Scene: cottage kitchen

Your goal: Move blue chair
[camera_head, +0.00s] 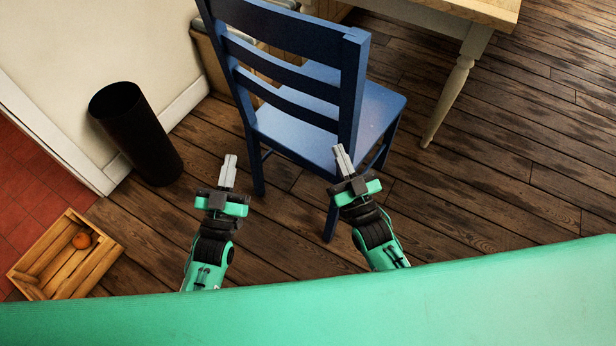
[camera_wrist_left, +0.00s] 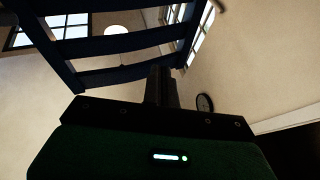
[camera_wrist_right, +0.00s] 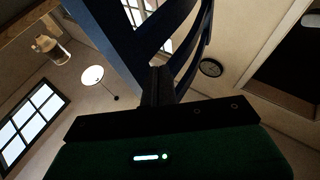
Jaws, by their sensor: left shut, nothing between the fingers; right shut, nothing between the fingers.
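The blue chair (camera_head: 318,122) stands upright in the head view, its slatted back towards me and its seat beyond, near a table. My left gripper (camera_head: 229,162) is shut and empty, to the left of the chair's near left leg. My right gripper (camera_head: 341,152) is shut and empty, in front of the chair's right back post; I cannot tell whether it touches. The chair's slats show above the fingers in the left wrist view (camera_wrist_left: 125,42). A blue post of the chair (camera_wrist_right: 112,40) is close to the fingers in the right wrist view.
A white-legged wooden table (camera_head: 462,75) stands behind the chair on the right. A black bin (camera_head: 137,135) stands by the wall on the left. The wooden floor at right (camera_head: 500,180) is clear.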

